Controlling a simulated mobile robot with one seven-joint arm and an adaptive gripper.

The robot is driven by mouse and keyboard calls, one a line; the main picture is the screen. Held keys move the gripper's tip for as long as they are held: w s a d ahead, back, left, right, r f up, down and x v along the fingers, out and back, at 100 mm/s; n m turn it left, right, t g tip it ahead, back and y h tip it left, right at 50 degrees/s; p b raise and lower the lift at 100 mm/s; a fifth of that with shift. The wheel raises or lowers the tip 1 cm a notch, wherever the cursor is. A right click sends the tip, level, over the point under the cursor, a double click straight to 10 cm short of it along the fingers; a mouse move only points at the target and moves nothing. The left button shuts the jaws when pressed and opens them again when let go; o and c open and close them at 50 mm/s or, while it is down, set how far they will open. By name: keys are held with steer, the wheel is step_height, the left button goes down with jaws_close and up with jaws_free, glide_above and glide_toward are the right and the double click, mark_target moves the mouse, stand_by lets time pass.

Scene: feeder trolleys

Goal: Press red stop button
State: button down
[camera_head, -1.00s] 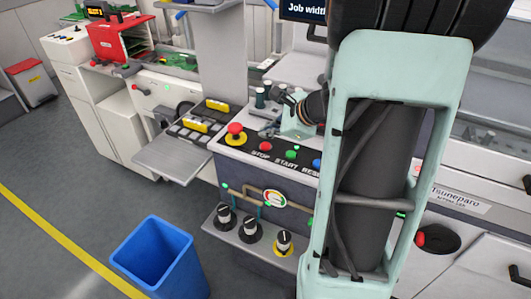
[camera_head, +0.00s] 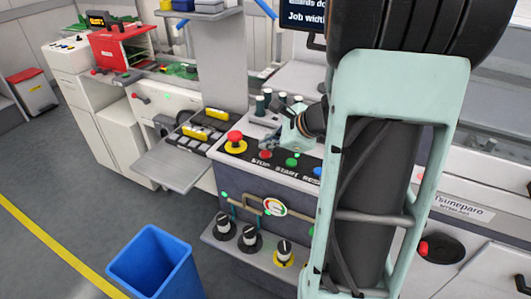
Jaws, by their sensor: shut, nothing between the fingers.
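The red stop button (camera_head: 265,154) is a small red cap above the printed word STOP on the dark sloped control panel (camera_head: 230,151). My gripper (camera_head: 268,144) is shut and empty, reaching in from the right just above and behind this button. It is small and partly dark against the panel, so I cannot tell whether its tip touches the button. A larger red mushroom button (camera_head: 235,136) on a yellow base stands to the left. A green start button (camera_head: 292,162) and a blue reset button (camera_head: 317,172) sit to the right, the blue one near my arm.
Below the panel are a handle, a round gauge (camera_head: 274,206) and several black knobs (camera_head: 250,239) on a ledge. A blue bin (camera_head: 153,262) stands on the floor in front. Dark upright cylinders (camera_head: 268,97) stand behind the panel. My arm hides the panel's right side.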

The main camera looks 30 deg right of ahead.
mark_target(267, 154)
steer(key=shift+f, duration=0.1)
stand_by(0.6)
steer(key=shift+f+b, duration=0.3)
steer(key=shift+b, duration=0.3)
steer(key=shift+f+b, duration=0.5)
stand_by(0.4)
steer(key=shift+r, duration=0.15)
steer(key=shift+r+p, duration=0.65)
steer(key=shift+r, duration=0.1)
step_height(267, 154, up, 5)
steer(key=p, duration=0.4)
stand_by(0.9)
